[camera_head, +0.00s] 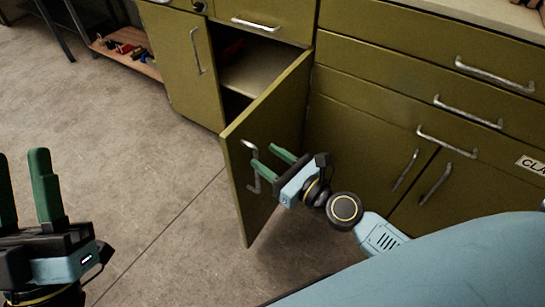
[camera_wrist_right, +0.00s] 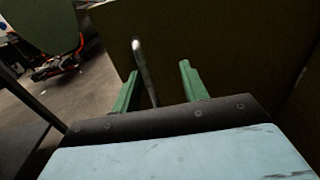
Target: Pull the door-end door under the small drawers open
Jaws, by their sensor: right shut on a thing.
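The olive cabinet door (camera_head: 282,112) under a drawer (camera_head: 285,18) stands swung out toward me, with a dark compartment and shelf (camera_head: 255,72) showing behind it. Its metal handle (camera_head: 248,147) is on the door's outer face near the free edge. In the right wrist view the handle (camera_wrist_right: 146,72) runs between the fingers, closer to the left one. My left gripper (camera_head: 24,178) is open and empty at the lower left, away from the cabinet.
A neighbouring olive door (camera_head: 180,65) is to the left of the opening. More drawers (camera_head: 440,65) and lower doors (camera_head: 365,140) with metal handles stand to the right. A low wooden shelf (camera_head: 140,62) with small items is at the back left. The grey floor (camera_head: 150,180) left of the door is clear.

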